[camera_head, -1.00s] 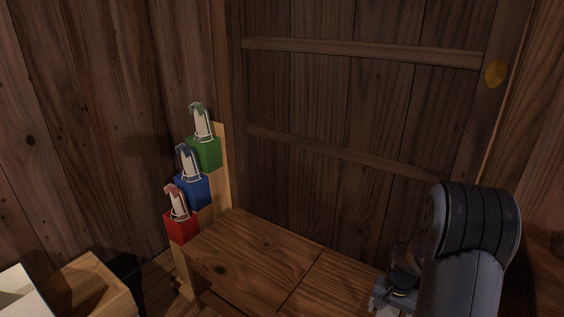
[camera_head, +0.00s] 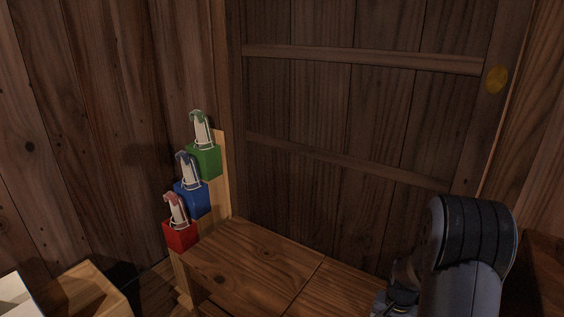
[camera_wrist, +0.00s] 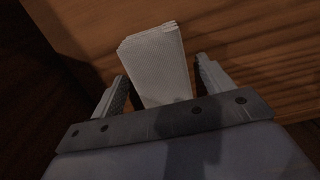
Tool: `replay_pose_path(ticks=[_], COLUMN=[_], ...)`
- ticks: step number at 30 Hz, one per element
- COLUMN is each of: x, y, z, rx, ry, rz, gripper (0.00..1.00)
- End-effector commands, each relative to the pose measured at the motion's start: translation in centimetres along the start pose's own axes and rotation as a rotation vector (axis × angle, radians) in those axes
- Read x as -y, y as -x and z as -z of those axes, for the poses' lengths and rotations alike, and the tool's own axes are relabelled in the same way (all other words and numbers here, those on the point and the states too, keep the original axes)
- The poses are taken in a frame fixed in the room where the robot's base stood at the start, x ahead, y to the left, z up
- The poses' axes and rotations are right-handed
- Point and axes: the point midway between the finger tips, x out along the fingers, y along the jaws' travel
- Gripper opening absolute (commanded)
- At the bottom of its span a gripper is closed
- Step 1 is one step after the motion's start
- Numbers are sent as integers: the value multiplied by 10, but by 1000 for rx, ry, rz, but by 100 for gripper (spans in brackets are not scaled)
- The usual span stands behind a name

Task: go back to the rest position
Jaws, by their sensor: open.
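My gripper (camera_wrist: 162,69) is open in the wrist view, with its two ribbed fingers apart. A pale, finely ridged block (camera_wrist: 158,50) shows between and beyond the fingers, against a wooden surface. A gap shows on each side of it; I cannot tell how far it is from the fingertips. In the head view my dark arm stands at the lower right, and my gripper is mostly hidden or cut off by the lower edge.
A wooden bench top (camera_head: 262,262) lies low in the middle. Green (camera_head: 204,161), blue (camera_head: 192,199) and red (camera_head: 181,235) holders with pale-bodied items climb a post at its left. An open wooden box (camera_head: 92,292) stands lower left. A plank door (camera_head: 350,120) rises behind.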

Motion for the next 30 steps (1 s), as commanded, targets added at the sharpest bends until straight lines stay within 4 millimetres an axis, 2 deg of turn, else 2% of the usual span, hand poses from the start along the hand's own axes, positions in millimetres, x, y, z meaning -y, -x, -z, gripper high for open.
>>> replay_pose_path(ticks=[1, 16, 18, 30], x=[1, 0, 0, 0], y=[25, 125, 96, 15], z=[3, 2, 0, 1], rx=[-13, -11, -3, -5], ry=[0, 0, 0, 0], rz=[4, 3, 1, 1], gripper=[76, 76, 76, 76])
